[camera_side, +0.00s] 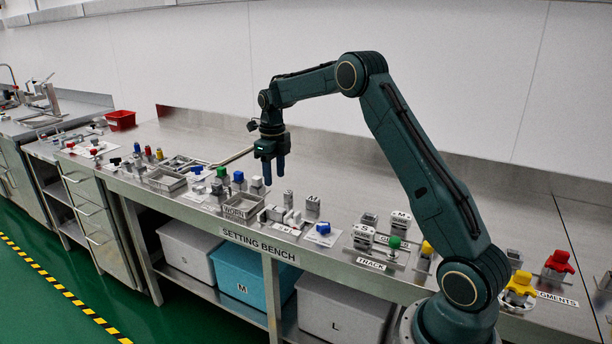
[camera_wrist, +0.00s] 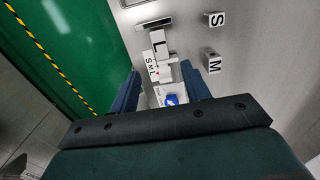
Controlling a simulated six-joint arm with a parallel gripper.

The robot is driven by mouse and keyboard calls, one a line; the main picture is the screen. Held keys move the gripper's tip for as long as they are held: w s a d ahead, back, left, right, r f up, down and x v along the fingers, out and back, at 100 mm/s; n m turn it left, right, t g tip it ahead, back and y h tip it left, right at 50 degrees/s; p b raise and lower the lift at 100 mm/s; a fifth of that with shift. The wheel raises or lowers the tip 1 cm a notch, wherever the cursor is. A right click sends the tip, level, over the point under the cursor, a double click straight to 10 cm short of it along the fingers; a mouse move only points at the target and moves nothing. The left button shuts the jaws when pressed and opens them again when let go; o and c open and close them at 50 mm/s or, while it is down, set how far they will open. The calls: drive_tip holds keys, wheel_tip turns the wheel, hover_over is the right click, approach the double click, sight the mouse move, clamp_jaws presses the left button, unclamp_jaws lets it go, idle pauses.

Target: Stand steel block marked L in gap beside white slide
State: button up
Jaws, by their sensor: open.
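My gripper (camera_side: 273,170) is open and empty, with its fingers pointing down above the bench. In the wrist view its two fingers (camera_wrist: 160,78) stand well apart. A steel block marked L (camera_wrist: 159,46) shows ahead of the fingers, letter facing up. It sits against a small pale fixture with a white label marked S, M, L (camera_wrist: 151,66). White parts (camera_wrist: 164,72) lie between the fingers in the picture; I cannot tell which is the slide or make out the gap. The same group of pale parts (camera_side: 287,217) is small in the side view.
Blocks marked S (camera_wrist: 216,19) and M (camera_wrist: 214,64) stand apart to the right in the wrist view. A blue knob (camera_side: 323,228) is near the bench front. A tray (camera_side: 241,211) stands left of the fixture. A track with a green knob (camera_side: 394,242) is to the right.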

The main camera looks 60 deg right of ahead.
idle(0.3)
drive_tip(key=s+a+r+n+t, duration=0.3)
drive_tip(key=s+a+r+n, duration=1.15)
drive_tip(key=n, duration=0.35)
drive_tip(key=s+a+f+n+t, duration=0.1)
drive_tip(key=s+a+n, duration=0.3)
drive_tip(key=s+n, duration=0.5)
drive_tip(key=s+a+f+n+t, duration=0.1)
drive_tip(key=s+a+n, duration=0.3)
drive_tip(key=s+n, duration=0.5)
drive_tip(key=shift+s+a+t, duration=0.2)
drive_tip(key=shift+s+t, duration=0.1)
drive_tip(key=shift+s, duration=0.15)
